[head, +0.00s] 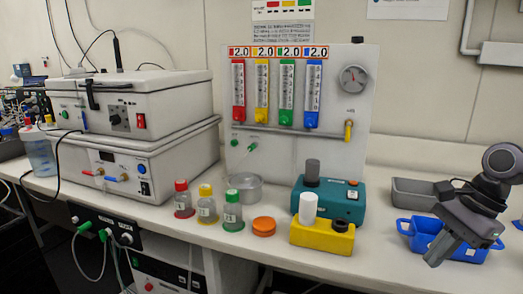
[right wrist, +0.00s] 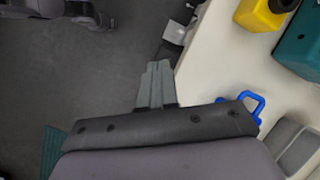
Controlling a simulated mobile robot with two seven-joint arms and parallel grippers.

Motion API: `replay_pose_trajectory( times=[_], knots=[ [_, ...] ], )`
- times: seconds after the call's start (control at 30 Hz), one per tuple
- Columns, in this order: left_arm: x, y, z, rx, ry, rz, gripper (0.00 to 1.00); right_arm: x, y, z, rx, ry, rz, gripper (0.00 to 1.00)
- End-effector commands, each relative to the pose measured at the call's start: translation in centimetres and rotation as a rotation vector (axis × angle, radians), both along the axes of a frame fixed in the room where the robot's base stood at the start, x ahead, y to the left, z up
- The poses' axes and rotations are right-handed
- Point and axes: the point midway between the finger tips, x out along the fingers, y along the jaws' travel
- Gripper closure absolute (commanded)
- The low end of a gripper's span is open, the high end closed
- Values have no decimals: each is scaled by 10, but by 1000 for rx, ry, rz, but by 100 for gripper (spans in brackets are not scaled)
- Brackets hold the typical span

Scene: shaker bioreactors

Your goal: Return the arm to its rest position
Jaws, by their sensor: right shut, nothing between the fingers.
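My right gripper (head: 436,258) shows at the right side of the head view, its arm coming in from the right edge. Its fingers are closed together and hold nothing; they point down and to the left, in front of the blue tray. In the right wrist view the shut fingers (right wrist: 158,72) point up the picture, over the dark floor beside the pale bench edge. My left gripper is not in view.
A blue tray (head: 405,228) is partly hidden behind my right gripper. A grey bin (head: 412,193) stands behind it. A yellow block device (head: 322,237), a teal device (head: 345,205) and an orange lid (head: 264,225) stand left of it. Red-, yellow- and green-capped bottles stand farther left.

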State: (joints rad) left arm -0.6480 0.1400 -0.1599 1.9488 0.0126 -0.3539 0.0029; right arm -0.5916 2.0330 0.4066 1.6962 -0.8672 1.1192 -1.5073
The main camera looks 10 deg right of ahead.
Motion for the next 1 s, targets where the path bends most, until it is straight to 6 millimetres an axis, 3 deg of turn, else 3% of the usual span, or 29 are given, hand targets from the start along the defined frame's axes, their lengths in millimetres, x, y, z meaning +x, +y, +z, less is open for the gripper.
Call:
replay_pose_trajectory(
  times=[0.27,0.57,0.83,1.0],
  knots=[
    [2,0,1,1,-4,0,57,-11,-3,-58,496,77,-588,100],
    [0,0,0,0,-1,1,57,-24,-5,-118,1032,304,-1250,100],
    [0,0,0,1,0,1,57,-46,3,-183,1492,645,-1832,100],
    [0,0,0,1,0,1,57,-67,23,-228,1752,940,-2181,100]
  ],
)
